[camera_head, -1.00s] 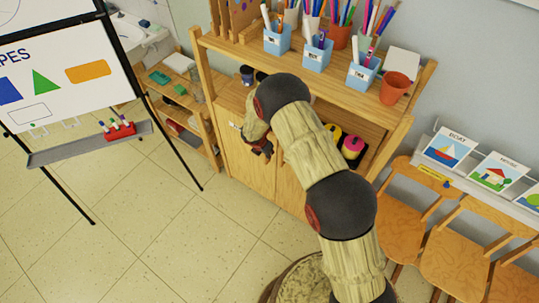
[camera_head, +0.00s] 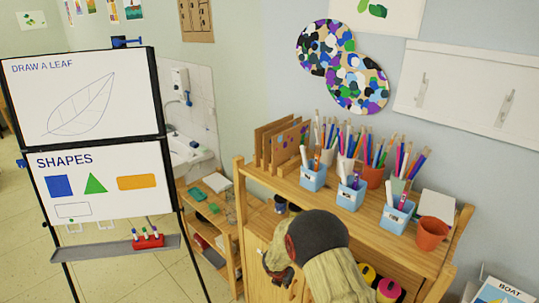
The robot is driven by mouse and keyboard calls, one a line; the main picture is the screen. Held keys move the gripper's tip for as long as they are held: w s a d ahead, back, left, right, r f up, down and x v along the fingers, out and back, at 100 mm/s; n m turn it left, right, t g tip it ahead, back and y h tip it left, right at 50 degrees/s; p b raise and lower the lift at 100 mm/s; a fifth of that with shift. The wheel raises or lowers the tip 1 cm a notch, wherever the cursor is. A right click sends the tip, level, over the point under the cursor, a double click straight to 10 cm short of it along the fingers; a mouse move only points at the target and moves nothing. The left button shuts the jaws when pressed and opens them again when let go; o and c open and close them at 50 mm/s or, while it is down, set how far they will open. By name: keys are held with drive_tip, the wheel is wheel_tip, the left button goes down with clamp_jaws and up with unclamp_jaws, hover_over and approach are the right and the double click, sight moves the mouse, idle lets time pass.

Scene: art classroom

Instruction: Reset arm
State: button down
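My arm rises from the bottom of the head view, in a pale ribbed cover with a dark joint. It bends over in front of the wooden shelf unit (camera_head: 350,205). My gripper (camera_head: 281,275) is at the arm's far end, hanging low by the front of the shelf unit. It is small and partly covered by the arm's sleeve, so I cannot see whether its fingers are open or hold anything.
The shelf top carries blue pen cups (camera_head: 351,196) and an orange pot (camera_head: 432,233). Yellow and pink round items (camera_head: 388,289) sit on a lower shelf. An easel board (camera_head: 85,105) stands at left with a red marker holder (camera_head: 148,239). Floor shows at lower left.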

drive_tip(key=s+a+r+n+t+y, duration=0.15)
drive_tip(key=a+r+n+y, duration=0.25)
drive_tip(key=a+n, duration=0.75)
drive_tip(key=s+d+r+n+g+y+b, duration=0.1)
drive_tip(key=s+r+n+g+y+b, duration=0.15)
drive_tip(key=s+r+n, duration=1.2)
drive_tip(key=s+d+r+n+t+h+b, duration=0.1)
drive_tip(key=s+d+r+n+h+b, duration=0.1)
drive_tip(key=s+d+r+n+b, duration=0.2)
drive_tip(key=s+d+r+n+t+h+b, duration=0.1)
drive_tip(key=s+d+r+n+b, duration=0.3)
drive_tip(key=s+d+r+n, duration=0.7)
drive_tip(key=s+d+h, duration=0.1)
drive_tip(key=s+d, duration=0.6)
drive_tip(key=shift+s+d+r+t, duration=0.2)
drive_tip(key=shift+d+r+t, duration=0.05)
drive_tip(key=shift+r+t, duration=0.15)
